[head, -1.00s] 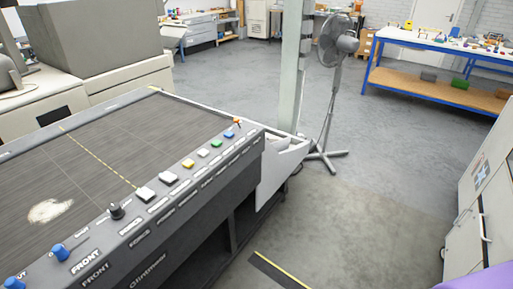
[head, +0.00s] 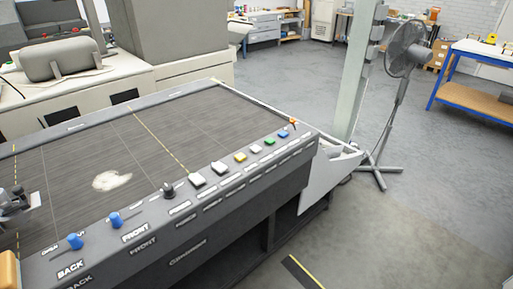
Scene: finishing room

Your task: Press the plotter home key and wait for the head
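The flatbed plotter (head: 75,165) fills the left and middle of the head view, with a dark bed and a sloping front control panel. The key labels are too small to read, so I cannot tell which is home.
Blue knobs (head: 75,241) and a black knob (head: 168,189) share the panel. A pale post (head: 357,75) and a standing fan (head: 405,50) stand beyond the plotter's right end. A blue-framed bench (head: 475,92) is at far right. Floor at the lower right is clear.

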